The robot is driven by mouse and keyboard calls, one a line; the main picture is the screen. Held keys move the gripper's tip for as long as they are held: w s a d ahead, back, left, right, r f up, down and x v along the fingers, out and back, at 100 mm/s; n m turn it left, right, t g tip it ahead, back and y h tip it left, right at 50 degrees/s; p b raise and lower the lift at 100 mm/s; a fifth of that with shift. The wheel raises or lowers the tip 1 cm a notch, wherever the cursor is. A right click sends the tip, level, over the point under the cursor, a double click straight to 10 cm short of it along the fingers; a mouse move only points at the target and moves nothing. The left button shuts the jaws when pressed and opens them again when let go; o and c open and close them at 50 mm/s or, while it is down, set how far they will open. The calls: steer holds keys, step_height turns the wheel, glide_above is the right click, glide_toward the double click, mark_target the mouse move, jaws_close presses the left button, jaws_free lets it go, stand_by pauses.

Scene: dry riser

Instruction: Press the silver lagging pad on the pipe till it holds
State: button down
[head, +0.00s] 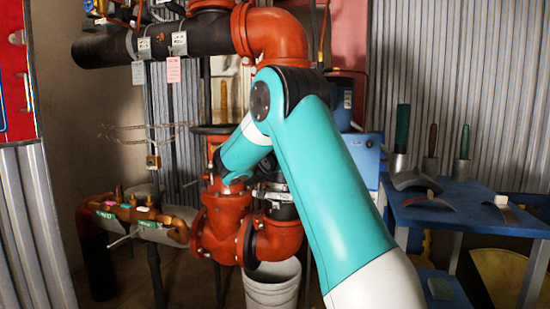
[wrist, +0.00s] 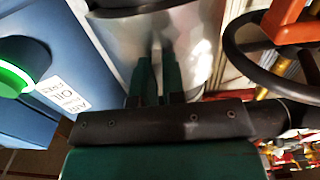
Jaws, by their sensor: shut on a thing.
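In the wrist view my gripper (wrist: 158,66) has its two dark green fingers close together, pointing at a broad, shiny, curved silver surface. I take this surface as the silver lagging pad (wrist: 200,50). The fingers are shut on a thin part at its near side, which they mostly hide. The pipe behind the pad is hidden, so I cannot tell whether pad and pipe touch. In the head view my teal arm covers the gripper and the pad. Red pipework with a valve body (head: 225,220) shows just left of the arm.
A black handwheel (wrist: 235,40) is close on the right in the wrist view, and a blue box (wrist: 35,60) with a green-lit button is close on the left. A blue table (head: 465,215) holds curved pads and upright tools. A grey bucket (head: 272,290) stands below the pipework.

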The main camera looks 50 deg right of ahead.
steer(key=c, duration=1.1)
jaws_free()
steer(key=v, duration=1.7)
steer(key=shift+s+a+b, duration=0.1)
steer(key=shift+s+b, duration=0.1)
steer(key=shift+b, duration=0.15)
